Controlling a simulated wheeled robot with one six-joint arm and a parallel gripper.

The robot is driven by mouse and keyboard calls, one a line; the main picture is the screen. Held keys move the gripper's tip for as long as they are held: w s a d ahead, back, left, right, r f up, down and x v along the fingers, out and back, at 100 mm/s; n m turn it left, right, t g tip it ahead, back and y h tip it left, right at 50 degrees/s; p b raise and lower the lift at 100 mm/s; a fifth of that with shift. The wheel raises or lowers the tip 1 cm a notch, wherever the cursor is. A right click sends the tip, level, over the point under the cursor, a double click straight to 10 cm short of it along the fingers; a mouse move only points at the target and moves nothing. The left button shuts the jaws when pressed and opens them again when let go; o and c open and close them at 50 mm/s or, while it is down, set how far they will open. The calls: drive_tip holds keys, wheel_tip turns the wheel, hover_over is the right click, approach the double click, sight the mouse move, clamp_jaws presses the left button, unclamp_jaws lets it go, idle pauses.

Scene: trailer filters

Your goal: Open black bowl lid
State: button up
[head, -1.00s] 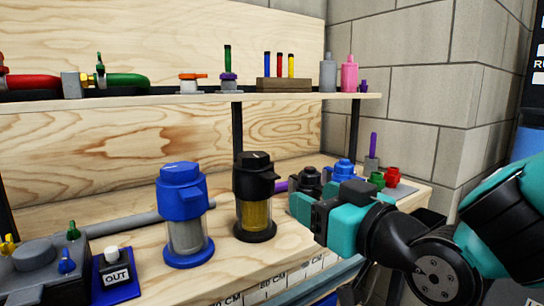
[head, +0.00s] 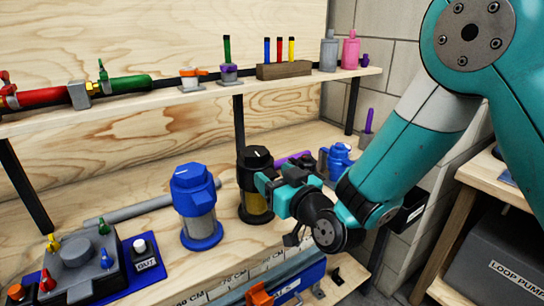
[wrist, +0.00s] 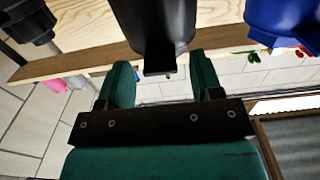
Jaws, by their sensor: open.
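The black filter with its black lid (head: 256,158) stands upright on the lower wooden shelf in the head view, a clear bowl with yellow inside below the lid. My gripper (head: 273,181) is open at the lid's right front side and hides part of it. In the wrist view the black lid (wrist: 153,25) fills the top middle. Its narrow tab (wrist: 160,62) reaches between the two teal fingers of my gripper (wrist: 160,75), with gaps on both sides. I cannot tell whether a finger touches the lid.
A blue filter (head: 194,190) stands left of the black one; its blue lid also shows in the wrist view (wrist: 282,22). A smaller blue part (head: 338,160) sits to the right. The upper shelf (head: 205,98) runs above. An orange-handled valve (head: 262,295) is at the front.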

drive_tip(key=shift+p+x, duration=0.5)
drive_tip(key=shift+x, duration=0.3)
